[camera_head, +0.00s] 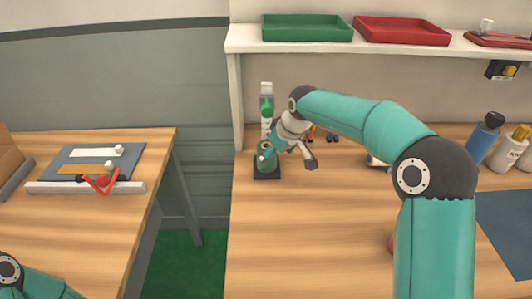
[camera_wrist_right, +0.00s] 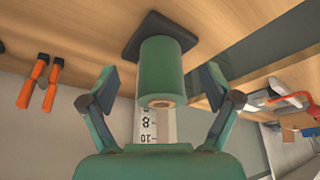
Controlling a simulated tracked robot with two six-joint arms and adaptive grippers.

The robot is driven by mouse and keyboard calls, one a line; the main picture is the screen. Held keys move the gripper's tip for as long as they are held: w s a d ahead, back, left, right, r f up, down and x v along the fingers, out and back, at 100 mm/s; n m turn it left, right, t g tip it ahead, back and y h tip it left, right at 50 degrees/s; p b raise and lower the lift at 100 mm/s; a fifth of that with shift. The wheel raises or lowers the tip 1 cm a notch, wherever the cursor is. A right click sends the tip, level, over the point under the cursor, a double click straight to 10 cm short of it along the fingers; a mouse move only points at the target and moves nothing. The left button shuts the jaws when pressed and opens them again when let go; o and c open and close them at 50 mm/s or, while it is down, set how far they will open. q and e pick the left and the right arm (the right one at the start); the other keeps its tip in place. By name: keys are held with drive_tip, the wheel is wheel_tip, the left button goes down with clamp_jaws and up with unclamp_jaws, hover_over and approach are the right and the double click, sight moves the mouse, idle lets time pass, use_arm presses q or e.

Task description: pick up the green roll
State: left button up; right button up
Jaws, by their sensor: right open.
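The green roll (camera_head: 268,162) stands on a black square base at the far left of the right-hand table, partly hidden by my right gripper. In the wrist view the green roll (camera_wrist_right: 162,68) has a brown core at its near end. My right gripper (camera_head: 287,156) is open at the roll. In the wrist view its two fingers (camera_wrist_right: 162,80) are spread, one on each side of the roll, with gaps between. Only a link of my left arm shows at the bottom left; its gripper is out of view.
A white marked item with a green part (camera_head: 267,107) stands behind the roll. Orange-handled tools (camera_wrist_right: 38,82) lie nearby. A shelf with green (camera_head: 307,28) and red trays (camera_head: 402,30) runs above. Bottles (camera_head: 484,136) stand right. A gap separates the left table (camera_head: 90,220).

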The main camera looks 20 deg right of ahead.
drive_tip(key=shift+w+a+p, duration=0.3)
drive_tip(key=shift+w, duration=0.35)
drive_tip(key=x, duration=0.5)
drive_tip(key=shift+d, duration=0.1)
drive_tip(key=c, duration=1.6)
drive_tip(key=shift+o, duration=0.2)
drive_tip(key=shift+s+r, duration=0.1)
